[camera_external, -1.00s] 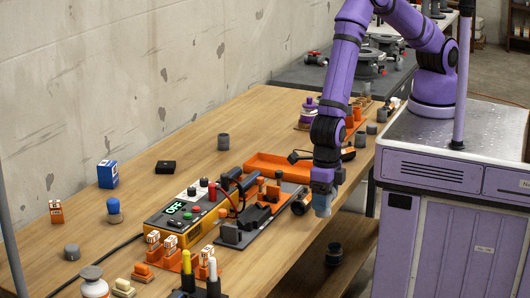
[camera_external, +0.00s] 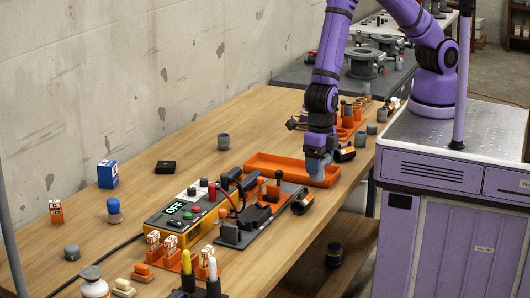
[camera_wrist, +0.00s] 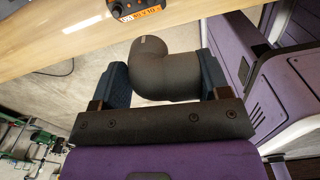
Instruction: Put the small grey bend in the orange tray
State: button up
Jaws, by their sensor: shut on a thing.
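The small grey bend (camera_wrist: 165,72) is held between the two dark fingers of my gripper (camera_wrist: 163,80) in the wrist view; its curved, open end points up in that picture. In the external view my gripper (camera_external: 318,163) points down at the right end of the orange tray (camera_external: 280,167), with the grey bend (camera_external: 317,172) at its tip. I cannot tell whether the bend touches the tray. The tray is long and shallow, and the part of its floor that shows looks empty.
The yellow power unit (camera_external: 178,222) and a dark fixture board (camera_external: 262,227) stand in front of the tray. An orange rack (camera_external: 350,128) with several parts is behind my gripper. The table's left rear is mostly clear.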

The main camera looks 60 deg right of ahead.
jog(key=w+d+m, duration=0.1)
jog(key=d+m, duration=0.2)
jog(key=d, duration=2.2)
send_over(292, 159)
jog(key=s+a, duration=0.2)
jog(key=a, duration=0.3)
notch_tip(292, 159, down, 6)
jog(key=shift+s+a+r, duration=0.1)
jog(key=shift+a+r, duration=0.05)
jog(key=shift+f, duration=1.7)
jog(key=shift+f, duration=0.1)
jog(key=o, duration=0.6)
jog(key=shift+o, duration=0.2)
